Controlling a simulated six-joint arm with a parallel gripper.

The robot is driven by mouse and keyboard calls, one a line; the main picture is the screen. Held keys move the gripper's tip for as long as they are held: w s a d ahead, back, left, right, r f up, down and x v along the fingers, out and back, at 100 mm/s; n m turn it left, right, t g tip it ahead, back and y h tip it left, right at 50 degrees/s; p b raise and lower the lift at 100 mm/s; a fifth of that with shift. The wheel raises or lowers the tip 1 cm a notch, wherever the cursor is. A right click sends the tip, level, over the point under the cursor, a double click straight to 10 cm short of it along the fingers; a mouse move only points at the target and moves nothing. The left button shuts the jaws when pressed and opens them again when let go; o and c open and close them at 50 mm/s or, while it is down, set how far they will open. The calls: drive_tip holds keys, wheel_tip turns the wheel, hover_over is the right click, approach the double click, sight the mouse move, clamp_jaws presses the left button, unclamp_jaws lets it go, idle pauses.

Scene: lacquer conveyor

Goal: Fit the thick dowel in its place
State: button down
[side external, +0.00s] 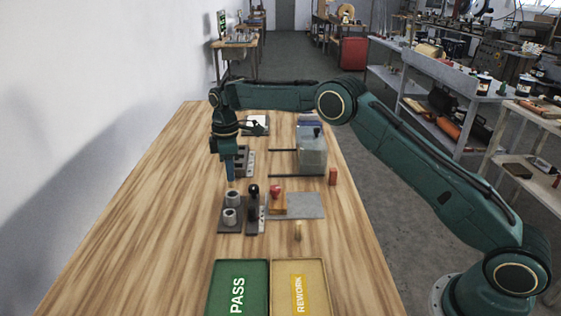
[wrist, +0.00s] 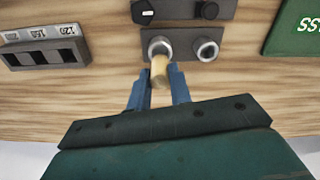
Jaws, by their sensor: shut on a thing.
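My gripper (wrist: 161,76) is shut on a pale wooden dowel (wrist: 159,69), which I take to be the thick dowel. Its blue fingers sit on either side of the dowel in the wrist view. A dark plate (wrist: 183,39) carries two grey ring-shaped sockets. The dowel's far end overlaps the edge of the left socket (wrist: 160,46) in the wrist view; I cannot tell whether it has entered. The right socket (wrist: 207,49) looks empty. In the side view my gripper (side external: 229,178) points down above the farther socket (side external: 232,198); the nearer socket (side external: 229,216) is clear.
Another small wooden dowel (side external: 297,232) stands near the trays. A dark block with a black knob (side external: 253,192) is right beside the socket plate. A slotted grey block (wrist: 46,52) is nearby. Green PASS (side external: 223,299) and yellow REWORK trays (side external: 317,290) lie in front. The table's left side is clear.

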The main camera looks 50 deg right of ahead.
sight(232, 186)
drive_tip(key=shift+f, duration=2.65)
drive_tip(key=shift+f, duration=0.1)
drive_tip(key=c, duration=1.3)
unclamp_jaws()
wheel_tip(232, 186, up, 12)
drive_tip(key=shift+f, duration=0.25)
drive_tip(key=shift+r, duration=0.4)
